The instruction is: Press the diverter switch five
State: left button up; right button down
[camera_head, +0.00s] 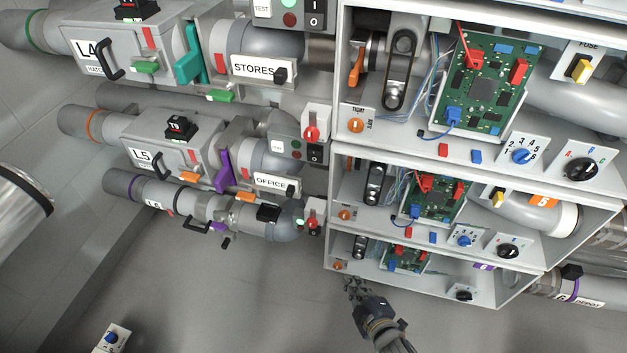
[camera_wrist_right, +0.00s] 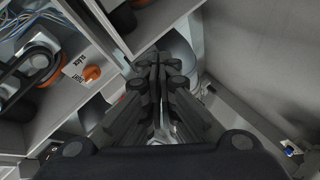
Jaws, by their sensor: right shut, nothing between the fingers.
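An orange tag marked 5 (camera_head: 543,201) is on the pipe in the middle cabinet bay. On the left is the unit labelled L5 (camera_head: 146,155), with a switch box carrying a black I/O rocker (camera_head: 315,153) at its right end. I cannot tell which control is the diverter switch five. My right gripper (camera_head: 356,287) is in front of the lowest bay's left lower edge, well below the L5 unit. Its fingers are together and empty in the right wrist view (camera_wrist_right: 158,70). My left gripper is not in view.
The cabinet's lowest shelf edge (camera_head: 420,284) runs beside my right gripper. An orange knob (camera_wrist_right: 92,72) is left of the fingers in the right wrist view. A lower unit, L6 (camera_head: 152,204), has handles sticking out. The grey floor area (camera_head: 240,300) left of the gripper is clear.

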aim_at(314, 155)
pick_arm(q)
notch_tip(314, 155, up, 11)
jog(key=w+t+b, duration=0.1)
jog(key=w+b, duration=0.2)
jog(key=b, duration=0.4)
jog(key=shift+b, duration=0.35)
pick_arm(e)
jog(key=w+a+r+n+t+y, duration=0.1)
jog(key=r+n, duration=0.3)
jog(key=r, duration=0.4)
jog(key=w+a+r+n+t+y, duration=0.1)
jog(key=a+r+n+t+y, duration=0.2)
jog(key=r, duration=0.5)
jog(key=w+a+r+n+t+y, duration=0.1)
jog(key=a+r+n+t+y, duration=0.1)
jog(key=r+n, duration=0.3)
notch_tip(314, 155, up, 3)
jog(key=shift+w+a+r, duration=0.1)
jog(key=shift+w+a, duration=0.15)
jog(key=shift+a, duration=0.05)
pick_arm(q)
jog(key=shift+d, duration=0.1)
